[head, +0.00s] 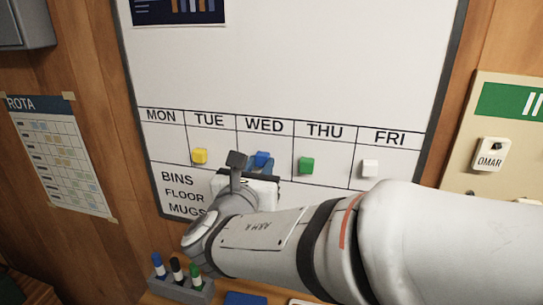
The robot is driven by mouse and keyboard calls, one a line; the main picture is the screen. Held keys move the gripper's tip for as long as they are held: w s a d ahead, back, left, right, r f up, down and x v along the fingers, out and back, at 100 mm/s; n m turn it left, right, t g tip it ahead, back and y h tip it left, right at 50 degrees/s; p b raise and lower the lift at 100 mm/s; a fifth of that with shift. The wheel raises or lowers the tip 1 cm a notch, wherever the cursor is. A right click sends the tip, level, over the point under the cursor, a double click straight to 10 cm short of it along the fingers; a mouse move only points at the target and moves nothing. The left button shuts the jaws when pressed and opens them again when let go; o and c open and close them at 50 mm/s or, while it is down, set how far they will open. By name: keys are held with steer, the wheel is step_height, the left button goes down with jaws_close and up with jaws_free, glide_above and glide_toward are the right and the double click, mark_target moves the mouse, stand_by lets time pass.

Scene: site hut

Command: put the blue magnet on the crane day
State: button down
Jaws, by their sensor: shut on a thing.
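The whiteboard (300,60) carries a row of day columns: MON, TUE, WED, THU and FRI. The blue magnet (262,158) is in the WED column, at about the height of the other magnets. My gripper (252,164) is at the board there, shut on the blue magnet. My gripper and wrist hide the lower part of the magnet and the board just below it. I see no word for crane in this view. The rota sheet (60,150) on the left wall has print too small to read.
A yellow magnet (199,156) is under TUE, a green one (306,165) under THU and a white one (370,168) under FRI. The MON cell is empty. A pen holder (183,289) with several markers stands below. A tag board (508,115) is at right.

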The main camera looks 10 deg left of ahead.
stand_by(0.5)
steer(key=c, duration=1.1)
jaws_free()
steer(key=s+b, duration=0.2)
steer(key=s, duration=0.6)
steer(key=w+d+f+m+g+h, duration=0.1)
steer(key=d+f+m+g+h, duration=0.25)
steer(key=d+m, duration=0.35)
steer(key=w+d+f+m+g+h, duration=0.2)
steer(key=d+f+m+g, duration=0.25)
steer(key=d, duration=0.55)
steer(key=s+d+f+m+g+y, duration=0.3)
steer(key=s+d+f+m, duration=0.1)
steer(key=m, duration=0.8)
steer(key=s+d+f+m+g+y, duration=0.3)
steer(key=s+d+f+m, duration=0.2)
steer(key=m, duration=0.7)
steer(key=shift+s+d+f+g+y, duration=0.3)
steer(key=shift+s+d+g+y, duration=0.1)
steer(key=shift+s+d, duration=0.1)
